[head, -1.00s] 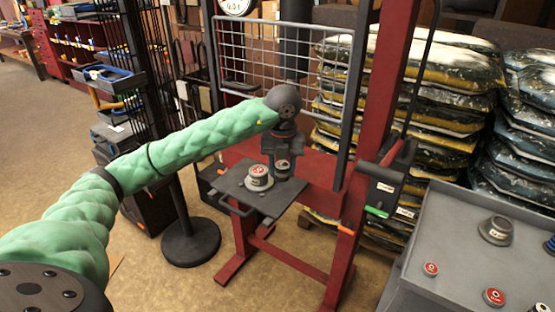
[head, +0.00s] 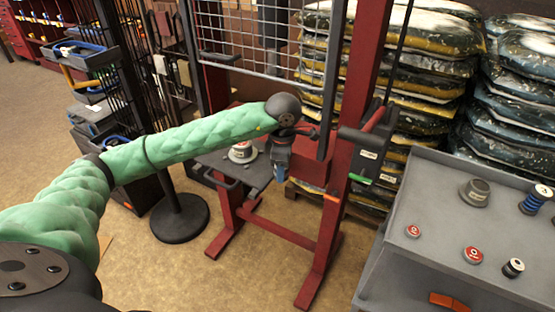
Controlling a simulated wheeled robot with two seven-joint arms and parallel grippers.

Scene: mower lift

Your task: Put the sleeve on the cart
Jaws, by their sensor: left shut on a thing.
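My left gripper (head: 283,147) is beside the right edge of the press's small grey table (head: 222,165), pointing down. It is shut on a small dark thing, which I take to be the sleeve (head: 280,161); the fingers hide most of it and blue shows at its lower end. The grey cart (head: 397,258) stands at the lower right, well apart from the gripper. My right gripper is not in view.
A grey flanged part (head: 242,152) sits on the press table. The cart top carries another flanged part (head: 475,192), a blue-black cylinder (head: 537,199), red-topped discs (head: 473,255) and a black cylinder (head: 513,267). The red press post (head: 345,150) stands between gripper and cart.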

